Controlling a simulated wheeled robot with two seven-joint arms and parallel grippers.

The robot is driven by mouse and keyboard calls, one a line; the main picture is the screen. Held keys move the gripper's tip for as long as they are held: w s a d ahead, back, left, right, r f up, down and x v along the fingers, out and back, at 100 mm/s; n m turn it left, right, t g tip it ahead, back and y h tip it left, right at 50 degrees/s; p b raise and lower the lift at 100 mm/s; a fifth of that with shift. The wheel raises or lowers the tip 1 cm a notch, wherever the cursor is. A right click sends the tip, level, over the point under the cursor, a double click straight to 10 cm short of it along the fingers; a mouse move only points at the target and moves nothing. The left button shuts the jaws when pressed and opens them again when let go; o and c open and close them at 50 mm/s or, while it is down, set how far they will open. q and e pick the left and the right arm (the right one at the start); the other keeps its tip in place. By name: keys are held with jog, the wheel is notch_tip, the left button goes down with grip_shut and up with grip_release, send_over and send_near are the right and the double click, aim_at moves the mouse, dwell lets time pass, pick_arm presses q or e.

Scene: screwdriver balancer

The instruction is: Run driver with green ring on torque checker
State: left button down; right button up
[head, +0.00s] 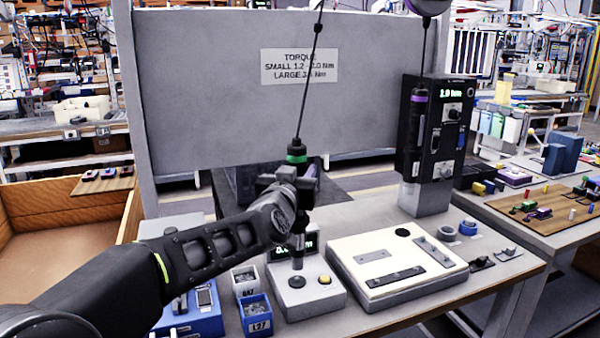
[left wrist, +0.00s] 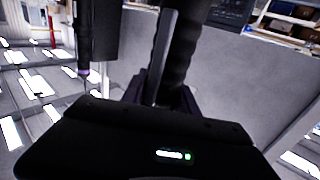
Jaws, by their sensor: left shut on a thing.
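The driver with the green ring (head: 297,158) hangs upright on a cable in the head view. My left gripper (head: 303,186) is shut around its dark body; the ribbed driver body (left wrist: 176,60) also shows between the fingers in the left wrist view. The torque checker (head: 318,300) is a grey box on the bench with a yellow button and a green-lit display, partly hidden by the driver. The driver's lower end is over the checker's top beside the button; whether it touches the socket I cannot tell. My right gripper is not in view.
A second driver (head: 418,105) with a purple ring hangs by the black controller (head: 452,120), which reads 1.0 Nm. A white fixture plate (head: 390,262) lies right of the checker. Blue bin L27 (head: 256,318) and a grey bin (head: 245,281) stand left. A grey panel (head: 215,110) rises behind.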

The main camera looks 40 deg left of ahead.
pick_arm(q)
jog(key=shift+f+b, duration=0.45)
jog(key=shift+f, duration=0.25)
jog(key=shift+s+f, duration=0.1)
jog(key=shift+f, duration=0.05)
jog(key=shift+f+b, duration=0.7)
jog(key=shift+b, duration=0.05)
jog(key=shift+f, duration=0.25)
dwell(0.9)
jog(key=shift+f+b, duration=0.55)
dwell(0.7)
